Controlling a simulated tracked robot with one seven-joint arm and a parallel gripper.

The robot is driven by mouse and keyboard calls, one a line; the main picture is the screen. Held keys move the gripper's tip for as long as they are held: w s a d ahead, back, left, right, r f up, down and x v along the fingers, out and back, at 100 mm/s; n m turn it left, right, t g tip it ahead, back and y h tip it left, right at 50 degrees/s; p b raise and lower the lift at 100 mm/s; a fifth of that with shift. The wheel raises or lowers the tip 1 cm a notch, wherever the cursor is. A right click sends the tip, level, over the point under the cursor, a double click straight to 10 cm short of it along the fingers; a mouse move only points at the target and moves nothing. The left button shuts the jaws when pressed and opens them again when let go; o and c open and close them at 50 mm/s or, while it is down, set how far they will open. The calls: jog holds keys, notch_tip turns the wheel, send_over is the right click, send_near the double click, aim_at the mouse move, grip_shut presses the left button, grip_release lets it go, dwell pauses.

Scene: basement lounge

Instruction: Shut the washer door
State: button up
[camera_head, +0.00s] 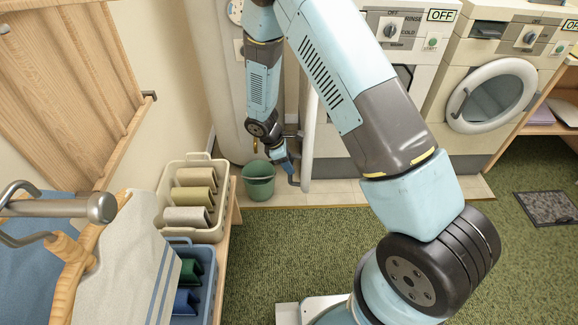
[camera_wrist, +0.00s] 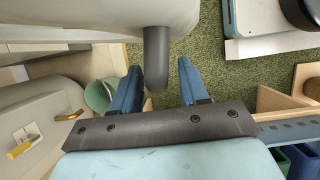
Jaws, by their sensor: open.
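The middle washer (camera_head: 415,50) has its round door swung open. In the head view the white door (camera_head: 308,145) shows nearly edge-on, partly behind my arm. In the wrist view its pale rim (camera_wrist: 90,15) spans the top, with a dark grey handle (camera_wrist: 157,60) sticking out. My gripper (camera_head: 287,165) is beside the door's outer face, low near the handle. In the wrist view my gripper (camera_wrist: 160,85) is open, and the handle appears between its two blue fingers. I cannot tell whether they touch. My arm hides much of the washer's front.
A second washer (camera_head: 490,95) at right has its door shut. A green bucket (camera_head: 260,182) stands close by my gripper. A beige basket (camera_head: 165,200) and a blue basket (camera_head: 207,255) sit at left. A pale tank (camera_head: 212,70) stands behind. Green carpet (camera_head: 270,250) is open in front.

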jog(key=shift+x, duration=0.85)
grip_shut()
